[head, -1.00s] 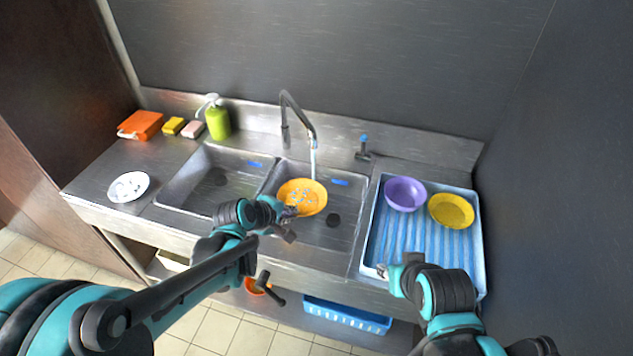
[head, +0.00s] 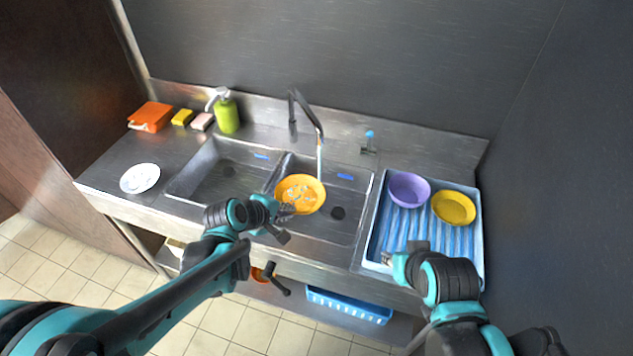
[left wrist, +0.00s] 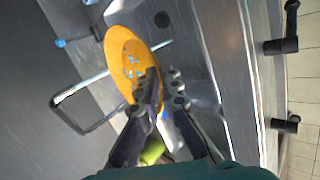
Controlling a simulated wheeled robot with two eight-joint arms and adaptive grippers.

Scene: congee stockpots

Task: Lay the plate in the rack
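The orange plate (head: 301,194), with pale blue-white spots, is over the right sink basin near the running tap, tilted. My left gripper (head: 287,211) is at its lower-left rim. In the left wrist view the fingers (left wrist: 164,78) are close together at the rim of the plate (left wrist: 127,57), and they appear shut on it. The blue ridged rack (head: 408,236) is on the counter right of the sink. It holds a purple bowl (head: 408,188) and a yellow dish (head: 453,208) at its back. My right gripper (head: 390,260) is by the rack's front left; its fingers are unclear.
The tap (head: 308,112) arches over the basin. A white dish (head: 140,178) lies on the left counter. A green soap bottle (head: 227,115), sponges and an orange box (head: 151,116) stand behind. The rack's front half looks clear apart from my right arm. A blue basket (head: 348,306) is below.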

